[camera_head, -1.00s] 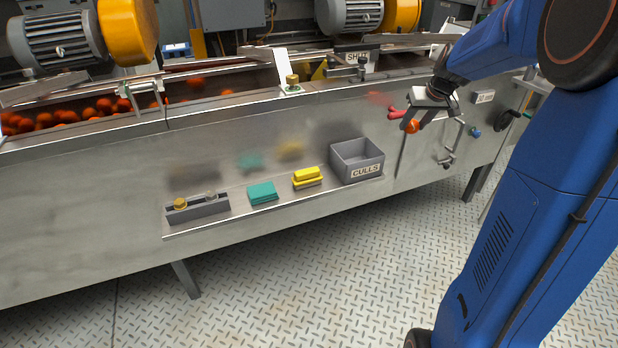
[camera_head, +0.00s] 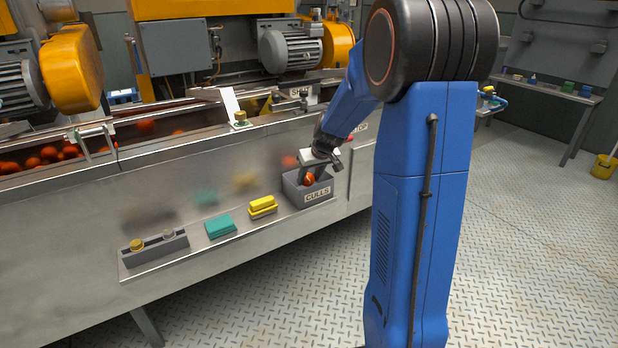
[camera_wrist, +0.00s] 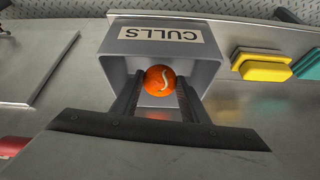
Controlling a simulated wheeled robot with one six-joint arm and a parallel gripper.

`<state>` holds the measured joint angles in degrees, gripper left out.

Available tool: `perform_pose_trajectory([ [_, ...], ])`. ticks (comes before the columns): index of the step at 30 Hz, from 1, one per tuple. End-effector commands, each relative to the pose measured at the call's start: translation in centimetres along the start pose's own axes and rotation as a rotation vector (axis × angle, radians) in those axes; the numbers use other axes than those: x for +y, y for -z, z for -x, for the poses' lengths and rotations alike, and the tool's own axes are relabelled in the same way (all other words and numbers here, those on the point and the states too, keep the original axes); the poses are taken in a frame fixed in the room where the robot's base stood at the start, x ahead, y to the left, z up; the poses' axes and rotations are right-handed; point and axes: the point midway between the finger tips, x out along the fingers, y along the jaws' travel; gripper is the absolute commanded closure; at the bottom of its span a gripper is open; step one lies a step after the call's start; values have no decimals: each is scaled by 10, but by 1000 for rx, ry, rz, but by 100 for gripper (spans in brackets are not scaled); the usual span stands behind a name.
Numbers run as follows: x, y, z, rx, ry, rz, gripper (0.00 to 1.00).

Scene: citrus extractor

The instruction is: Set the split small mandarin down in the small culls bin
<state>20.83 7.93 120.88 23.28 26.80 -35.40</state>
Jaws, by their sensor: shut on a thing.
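The small mandarin (camera_wrist: 160,80) is orange with a pale curved split on its skin. It is between the two fingertips of my gripper (camera_wrist: 158,92), which is shut on it. In the head view the mandarin (camera_head: 309,179) shows at the mouth of the grey culls bin (camera_head: 317,196), beneath my gripper (camera_head: 308,176). In the wrist view the bin (camera_wrist: 208,72), labelled CULLS, surrounds the fruit and fingertips on several sides. I cannot tell whether the fruit touches the bin floor.
Yellow sponges (camera_head: 262,205), green pads (camera_head: 220,226) and a grey holder with knobs (camera_head: 154,250) stand on the same shelf, left of the bin. The extractor trough with oranges (camera_head: 40,158) runs above. Open floor (camera_head: 530,240) lies to the right.

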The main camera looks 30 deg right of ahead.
Motion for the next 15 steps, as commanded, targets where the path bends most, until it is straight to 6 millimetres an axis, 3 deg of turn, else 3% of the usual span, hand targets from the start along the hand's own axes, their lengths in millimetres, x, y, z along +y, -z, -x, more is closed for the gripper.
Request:
perform_pose_trajectory([
  [15,0,-4,-6,-1,1,0,82],
])
